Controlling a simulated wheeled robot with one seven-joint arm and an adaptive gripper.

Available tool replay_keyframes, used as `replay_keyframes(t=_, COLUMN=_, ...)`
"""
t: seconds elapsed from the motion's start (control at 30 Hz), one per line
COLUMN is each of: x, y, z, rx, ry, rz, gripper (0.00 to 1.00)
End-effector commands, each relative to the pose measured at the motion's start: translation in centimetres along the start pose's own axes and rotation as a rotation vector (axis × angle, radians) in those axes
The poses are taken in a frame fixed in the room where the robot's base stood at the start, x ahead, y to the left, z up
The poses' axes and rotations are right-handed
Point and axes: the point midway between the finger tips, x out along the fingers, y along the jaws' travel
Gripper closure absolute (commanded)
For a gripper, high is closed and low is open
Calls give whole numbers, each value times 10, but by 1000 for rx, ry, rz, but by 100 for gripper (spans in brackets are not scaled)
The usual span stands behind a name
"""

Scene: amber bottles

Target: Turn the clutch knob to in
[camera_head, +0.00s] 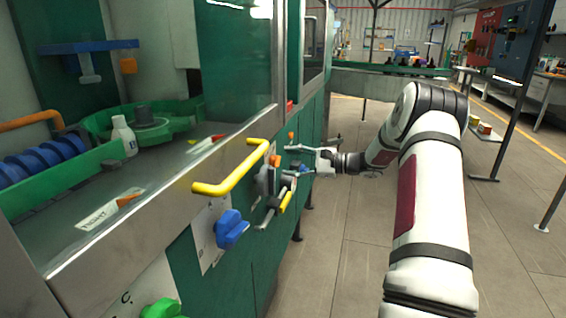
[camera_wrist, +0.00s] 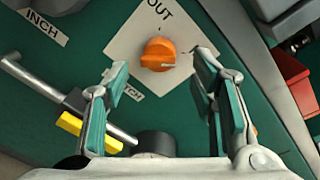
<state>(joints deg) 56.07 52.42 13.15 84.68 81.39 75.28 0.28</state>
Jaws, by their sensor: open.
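My gripper (camera_wrist: 160,68) is open and empty, with one finger to each side of the knob in the picture. No finger visibly touches the knob, and the exact distance is hard to tell. In the head view, my gripper (camera_head: 290,160) reaches toward the green machine front, close to several small orange parts; which one is the clutch knob is unclear.
A yellow-tipped lever (camera_wrist: 88,132) lies left of my gripper, near the left finger. A dark round knob (camera_wrist: 155,143) is below. The yellow handle (camera_head: 230,172) and blue knob (camera_head: 231,229) stick out from the machine. Open floor (camera_head: 345,245) lies to the right.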

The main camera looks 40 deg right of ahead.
Motion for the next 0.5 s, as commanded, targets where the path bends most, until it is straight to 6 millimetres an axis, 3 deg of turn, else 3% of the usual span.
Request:
replay_keyframes(t=0.2, x=-47, y=-1, z=0, rx=-1, ry=2, rz=-2, gripper=48)
replay_keyframes(t=0.5, x=-82, y=-1, z=0, rx=-1, ry=0, rz=-1, gripper=48)
